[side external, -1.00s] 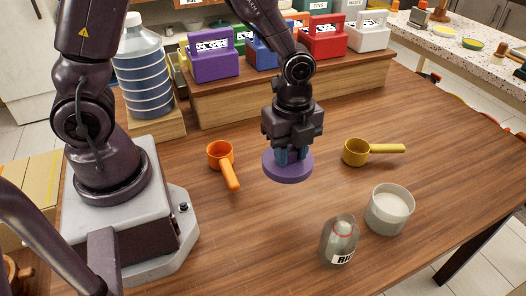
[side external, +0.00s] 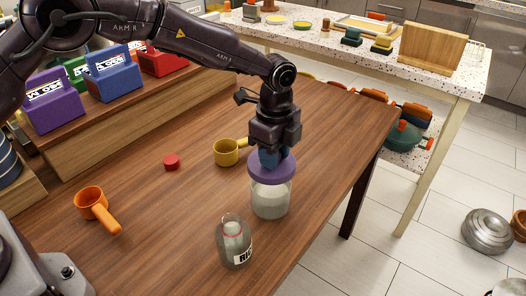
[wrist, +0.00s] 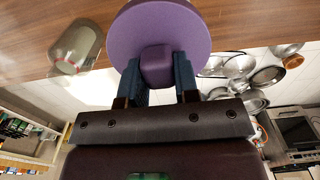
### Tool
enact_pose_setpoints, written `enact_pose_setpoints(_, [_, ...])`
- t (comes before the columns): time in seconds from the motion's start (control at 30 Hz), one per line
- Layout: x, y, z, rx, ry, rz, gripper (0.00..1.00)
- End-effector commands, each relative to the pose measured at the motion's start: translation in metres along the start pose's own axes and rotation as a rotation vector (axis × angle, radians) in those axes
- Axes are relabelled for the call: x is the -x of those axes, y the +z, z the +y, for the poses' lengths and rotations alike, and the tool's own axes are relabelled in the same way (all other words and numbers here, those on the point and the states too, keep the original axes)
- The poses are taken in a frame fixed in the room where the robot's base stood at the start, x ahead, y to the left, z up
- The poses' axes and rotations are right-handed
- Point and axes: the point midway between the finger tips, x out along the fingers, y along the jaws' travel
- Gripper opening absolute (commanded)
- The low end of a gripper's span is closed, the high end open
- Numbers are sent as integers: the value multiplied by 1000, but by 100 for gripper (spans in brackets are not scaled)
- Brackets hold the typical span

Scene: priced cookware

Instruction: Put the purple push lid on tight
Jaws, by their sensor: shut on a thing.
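The purple round lid (side external: 262,174) is level in the side view, directly over the wide clear jar (side external: 271,203) with pale contents. I cannot tell whether the lid touches the jar's rim or hangs just above it. My gripper (side external: 270,155) is shut on the knob of the lid from above. In the wrist view the blue-tipped fingers of my gripper (wrist: 157,72) pinch the square knob of the purple lid (wrist: 160,28). The lid hides the wide jar there.
A clear jar with a black-and-white label (side external: 234,245) stands just in front. A yellow scoop (side external: 226,153) lies behind to the left. A small red cap (side external: 171,162) and an orange scoop (side external: 91,203) lie farther left. The table's right edge is near the jar.

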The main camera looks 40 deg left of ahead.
Motion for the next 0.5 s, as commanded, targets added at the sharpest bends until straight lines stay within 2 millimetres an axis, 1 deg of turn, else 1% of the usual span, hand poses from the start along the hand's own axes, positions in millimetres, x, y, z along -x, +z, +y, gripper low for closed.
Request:
enact_pose_setpoints(0.27, [0, 0, 0, 0, -1, 1, 5])
enact_pose_setpoints(0.5, [-9, 0, 0, 1, 0, 1, 5])
